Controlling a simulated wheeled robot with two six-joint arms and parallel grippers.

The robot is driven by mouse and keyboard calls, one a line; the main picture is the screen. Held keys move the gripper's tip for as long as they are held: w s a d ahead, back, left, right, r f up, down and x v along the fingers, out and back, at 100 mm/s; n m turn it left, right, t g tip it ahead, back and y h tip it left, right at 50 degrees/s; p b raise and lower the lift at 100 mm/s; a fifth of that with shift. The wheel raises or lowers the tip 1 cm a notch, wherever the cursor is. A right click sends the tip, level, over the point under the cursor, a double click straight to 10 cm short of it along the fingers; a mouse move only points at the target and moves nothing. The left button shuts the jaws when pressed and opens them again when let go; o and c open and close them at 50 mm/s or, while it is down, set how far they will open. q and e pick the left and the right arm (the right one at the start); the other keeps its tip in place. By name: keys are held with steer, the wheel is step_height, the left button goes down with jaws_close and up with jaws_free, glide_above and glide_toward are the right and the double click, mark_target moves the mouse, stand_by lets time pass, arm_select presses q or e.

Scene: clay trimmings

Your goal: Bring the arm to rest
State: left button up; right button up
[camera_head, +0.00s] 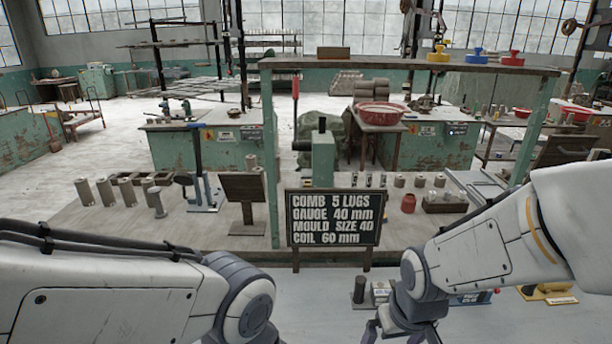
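My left arm (130,285) comes in from the lower left and bends down at a grey joint. Its gripper is out of the picture below. My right arm (490,245) comes in from the right and points down to a dark wrist and the top of my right gripper (402,332) at the bottom edge. The fingertips are cut off or too small to read, so I cannot tell whether it is open, shut or holding anything.
A dark cylinder (359,290) stands close left of my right gripper. A yellow-based item (548,292) lies right.

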steer(key=s+a+r+n+g, duration=0.1)
steer(key=s+a+r+n, duration=0.1)
steer(key=s+a, duration=0.3)
steer(key=s+a+r+n+g, duration=0.1)
steer(key=s+a+r+n, duration=0.1)
steer(key=s+a, duration=0.3)
steer(key=shift+s+n+y+b, duration=0.3)
steer(key=shift+s+n, duration=0.6)
steer(key=shift+s, duration=0.1)
